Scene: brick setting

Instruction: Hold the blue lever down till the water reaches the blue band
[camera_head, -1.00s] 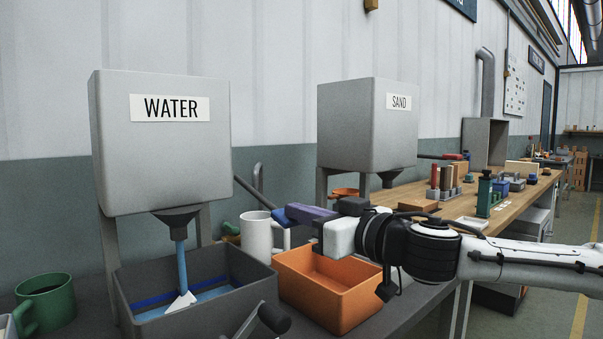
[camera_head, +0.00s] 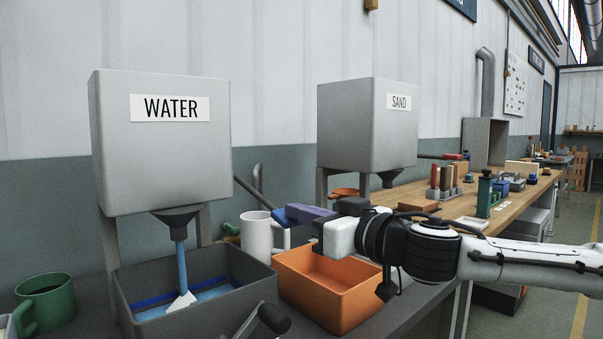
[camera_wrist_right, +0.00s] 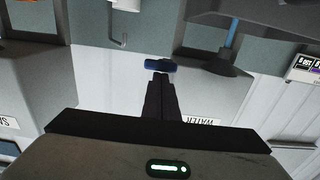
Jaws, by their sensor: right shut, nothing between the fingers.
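The WATER tank (camera_head: 165,140) has a dark funnel spout, and a blue stream (camera_head: 181,265) runs from it into the dark grey bin (camera_head: 200,318). Water (camera_head: 212,292) lies in the bin. The blue band (camera_head: 150,301) runs along the inner wall, and the water surface looks just below it. The blue lever (camera_head: 281,214) shows at the tips of my right gripper (camera_head: 291,212), whose fingers are shut with nothing between them. In the right wrist view the lever (camera_wrist_right: 160,65) lies just beyond the fingertips (camera_wrist_right: 160,75). My left gripper is not in view.
An orange bin (camera_head: 338,300) stands below my right gripper. A white mug (camera_head: 257,238) is behind the bins and a green mug (camera_head: 45,302) is at the left. The SAND tank (camera_head: 366,130) stands behind my right arm. A dark crank-like handle (camera_head: 273,318) is in front.

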